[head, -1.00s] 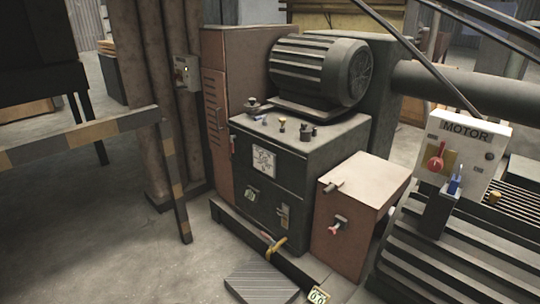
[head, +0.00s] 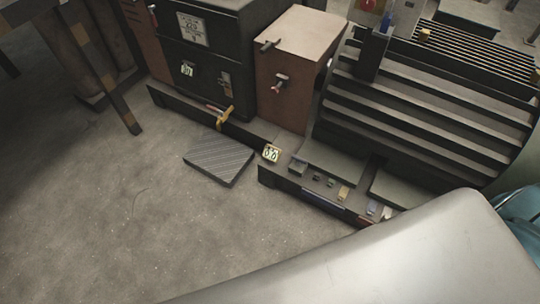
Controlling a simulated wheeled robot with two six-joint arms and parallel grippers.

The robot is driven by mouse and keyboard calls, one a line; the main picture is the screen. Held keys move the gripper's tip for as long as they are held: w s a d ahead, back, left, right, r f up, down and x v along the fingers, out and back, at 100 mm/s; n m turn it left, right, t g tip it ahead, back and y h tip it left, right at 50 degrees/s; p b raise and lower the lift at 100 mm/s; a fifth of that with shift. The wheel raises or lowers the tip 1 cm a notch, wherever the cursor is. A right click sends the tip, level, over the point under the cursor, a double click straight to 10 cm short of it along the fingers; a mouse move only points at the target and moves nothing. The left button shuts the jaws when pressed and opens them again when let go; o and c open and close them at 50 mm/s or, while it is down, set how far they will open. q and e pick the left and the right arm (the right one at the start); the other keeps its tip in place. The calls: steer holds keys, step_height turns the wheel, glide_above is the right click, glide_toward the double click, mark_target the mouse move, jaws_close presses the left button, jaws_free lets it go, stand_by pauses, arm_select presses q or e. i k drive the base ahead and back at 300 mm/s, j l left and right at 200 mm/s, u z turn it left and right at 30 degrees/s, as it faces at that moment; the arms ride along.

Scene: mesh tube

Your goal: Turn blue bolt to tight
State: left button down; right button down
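I cannot clearly make out a blue bolt. A small blue part (head: 387,20) stands at the top edge, on a dark upright holder (head: 370,52) in front of the motor panel; it is too small to tell whether it is the bolt. A red knob (head: 370,5) shows just left of it, cut by the frame edge. A low ledge (head: 288,178) in front of the ribbed machine carries several small parts, including a dark bluish strip (head: 324,209). Neither gripper is in view.
The large ribbed machine (head: 425,105) fills the right. A brown box (head: 290,85) and a dark cabinet (head: 215,55) stand left of it. A yellow-handled part (head: 225,117) is at the cabinet's foot. A ridged plate (head: 219,158) lies on the floor. Floor (head: 110,220) at lower left is clear.

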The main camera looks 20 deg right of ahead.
mark_target(299, 160)
steer(key=z, duration=0.95)
